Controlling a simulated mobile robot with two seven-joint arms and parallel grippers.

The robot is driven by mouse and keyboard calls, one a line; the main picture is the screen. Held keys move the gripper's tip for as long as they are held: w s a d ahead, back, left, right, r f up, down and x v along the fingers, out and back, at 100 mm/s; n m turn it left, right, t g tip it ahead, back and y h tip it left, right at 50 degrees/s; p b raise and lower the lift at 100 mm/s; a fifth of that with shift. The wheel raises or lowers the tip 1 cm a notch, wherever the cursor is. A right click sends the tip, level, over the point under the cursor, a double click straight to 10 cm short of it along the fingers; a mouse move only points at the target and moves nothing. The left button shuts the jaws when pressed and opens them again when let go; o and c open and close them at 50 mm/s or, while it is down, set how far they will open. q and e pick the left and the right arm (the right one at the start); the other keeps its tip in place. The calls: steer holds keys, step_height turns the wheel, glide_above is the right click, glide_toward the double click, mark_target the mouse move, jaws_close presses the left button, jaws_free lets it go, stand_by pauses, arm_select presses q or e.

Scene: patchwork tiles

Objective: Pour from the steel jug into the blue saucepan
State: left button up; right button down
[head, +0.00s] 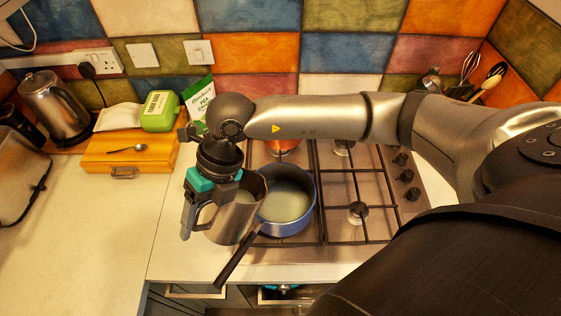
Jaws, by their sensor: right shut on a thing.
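The blue saucepan (288,226) stands on the hob, its dark handle pointing to the front left. Pale liquid shows inside it. My right gripper (190,225) is shut on the steel jug (232,220), at its handle on the left side. The jug is just left of the saucepan, held at about rim height, and it overlaps the pan's left edge in the picture. The jug looks close to upright, with only a slight tilt. I cannot see a stream or clearly what is in the jug. My left gripper is not in view.
The gas hob (357,190) has free grates to the right. An orange pan (283,146) is behind the saucepan. A wooden box (125,158) with a spoon, a green carton (160,110), a kettle (57,107) and a toaster (22,175) stand left. The front-left worktop is clear.

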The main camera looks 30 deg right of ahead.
steer(key=shift+s+a+f+h, duration=0.1)
steer(key=shift+a+f+h, duration=0.15)
steer(key=shift+a+h, duration=0.3)
steer(key=shift+s+a+f+h, duration=0.1)
steer(key=shift+a+f+h, duration=0.1)
steer(key=shift+a+h, duration=0.3)
steer(key=shift+s+a+f+t+h+b, duration=0.1)
steer(key=shift+a+f+t+h, duration=0.2)
steer(key=shift+h, duration=0.3)
steer(key=shift+a+f+t+h+b, duration=0.1)
steer(key=shift+a+f+h+b, duration=0.05)
steer(key=shift+f+h, duration=0.4)
steer(key=shift+s+a+f+t+h+b, duration=0.1)
steer(key=shift+a+f+t+h, duration=0.15)
steer(key=shift+h, duration=0.45)
